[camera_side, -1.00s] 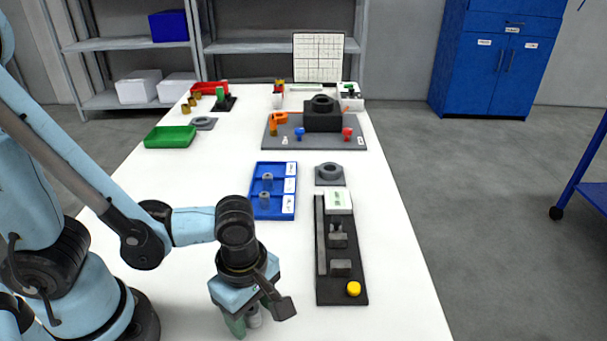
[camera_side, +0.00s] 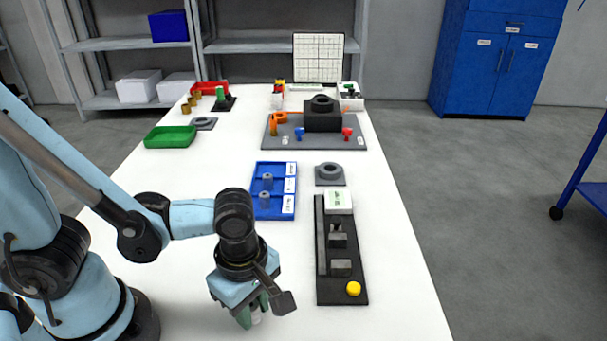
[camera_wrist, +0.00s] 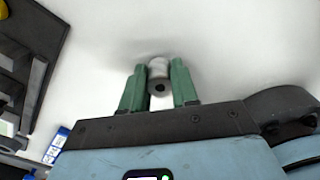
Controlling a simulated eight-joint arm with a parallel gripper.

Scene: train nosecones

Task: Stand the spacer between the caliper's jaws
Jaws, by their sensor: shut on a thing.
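My gripper (camera_side: 254,313) is low over the near part of the white table, left of the caliper. Its green fingers are shut on a small light grey spacer (camera_wrist: 159,69), which has a dark hole in the end facing the wrist camera. In the side view the spacer (camera_side: 257,318) is mostly hidden by the fingers; I cannot tell whether it touches the table. The caliper (camera_side: 322,291) lies to the right on a long black base, with grey jaw blocks (camera_side: 341,267) standing apart. Part of its dark base also shows at the left of the wrist view (camera_wrist: 40,35).
A yellow knob (camera_side: 353,289) sits at the caliper's near end. A blue tray (camera_side: 276,213) with grey cylindrical parts lies behind my gripper. A grey ring block (camera_side: 329,174) stands behind the caliper's display (camera_side: 338,201). The table between gripper and caliper is clear.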

